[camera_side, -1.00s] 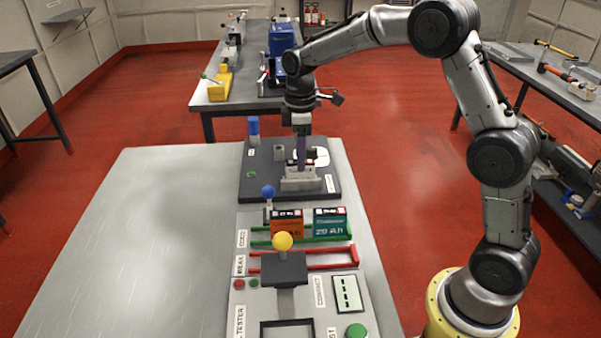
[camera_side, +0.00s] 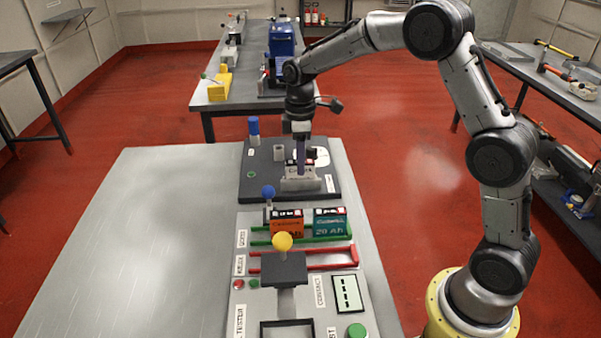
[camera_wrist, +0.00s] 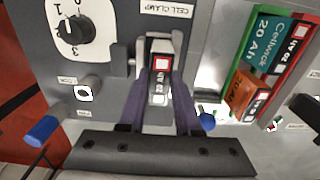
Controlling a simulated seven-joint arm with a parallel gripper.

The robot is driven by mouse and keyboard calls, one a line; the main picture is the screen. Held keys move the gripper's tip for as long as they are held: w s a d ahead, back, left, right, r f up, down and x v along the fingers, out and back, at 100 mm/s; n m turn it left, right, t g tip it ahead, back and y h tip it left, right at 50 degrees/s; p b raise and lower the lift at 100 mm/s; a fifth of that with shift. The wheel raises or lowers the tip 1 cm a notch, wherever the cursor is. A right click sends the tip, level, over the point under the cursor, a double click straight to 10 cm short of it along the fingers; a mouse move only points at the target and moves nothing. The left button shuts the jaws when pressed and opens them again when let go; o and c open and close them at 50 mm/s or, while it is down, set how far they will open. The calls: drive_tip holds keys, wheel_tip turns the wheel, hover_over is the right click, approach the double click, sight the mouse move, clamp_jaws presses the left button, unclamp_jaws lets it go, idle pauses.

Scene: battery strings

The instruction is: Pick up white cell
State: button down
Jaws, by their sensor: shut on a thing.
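The white cell (camera_wrist: 161,64) stands upright in the cell clamp (camera_wrist: 141,62), its top with a red-marked label showing in the wrist view. In the side view the clamp (camera_side: 301,184) is a light block on the dark plate, and the cell (camera_side: 291,167) is mostly hidden behind my fingers. My gripper (camera_wrist: 158,96) has its two purple fingers on either side of the cell, shut on it. In the side view my gripper (camera_side: 301,163) points straight down over the clamp.
An orange cell (camera_side: 287,225) and a green cell (camera_side: 330,225) stand between green rails nearer the camera. Red rails (camera_side: 320,267) beside them are empty. A blue-knobbed lever (camera_side: 268,192) and a blue post (camera_side: 253,126) rise nearby. The grey table to the left is clear.

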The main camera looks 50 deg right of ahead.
drive_tip(key=shift+r, duration=0.15)
drive_tip(key=shift+r, duration=2.4)
